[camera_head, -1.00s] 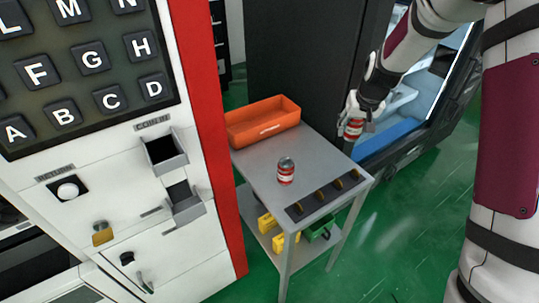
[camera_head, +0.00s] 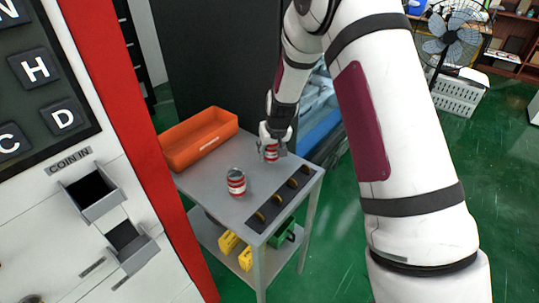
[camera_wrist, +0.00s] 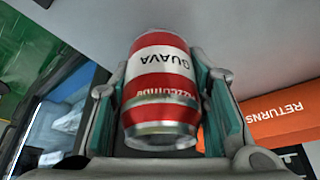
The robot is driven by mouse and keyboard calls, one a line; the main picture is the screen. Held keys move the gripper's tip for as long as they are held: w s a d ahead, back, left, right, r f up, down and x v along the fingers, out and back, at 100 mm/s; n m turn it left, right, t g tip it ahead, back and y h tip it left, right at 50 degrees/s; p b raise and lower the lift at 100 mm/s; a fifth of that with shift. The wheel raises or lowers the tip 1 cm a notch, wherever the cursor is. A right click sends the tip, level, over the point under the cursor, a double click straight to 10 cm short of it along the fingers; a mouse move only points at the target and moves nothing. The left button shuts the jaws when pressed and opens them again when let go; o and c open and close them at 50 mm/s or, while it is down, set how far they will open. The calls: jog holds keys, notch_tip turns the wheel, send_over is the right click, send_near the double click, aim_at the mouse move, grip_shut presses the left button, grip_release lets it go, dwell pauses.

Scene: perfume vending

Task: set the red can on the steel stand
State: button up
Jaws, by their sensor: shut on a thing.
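My gripper (camera_head: 272,146) is shut on a red can (camera_head: 271,156) with a white band, at the back right of the steel stand (camera_head: 207,183). In the wrist view the held red can (camera_wrist: 162,88) sits between both fingers, and its label reads GUAVA upside down in the picture. I cannot tell whether the held can touches the stand's top. A second red-and-white can (camera_head: 236,183) stands upright on the stand, apart from my gripper.
An orange bin (camera_head: 198,139), marked RETURNS in the wrist view (camera_wrist: 275,113), sits at the stand's back left. A dark strip (camera_head: 284,199) with several small pieces lies along the right edge. The red-edged vending machine (camera_head: 110,100) stands at left. Bare top surrounds the standing can.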

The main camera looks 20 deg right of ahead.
jog(key=shift+f, duration=1)
jog(key=shift+f, duration=0.2)
jog(key=o, duration=1.2)
jog(key=shift+o, duration=0.2)
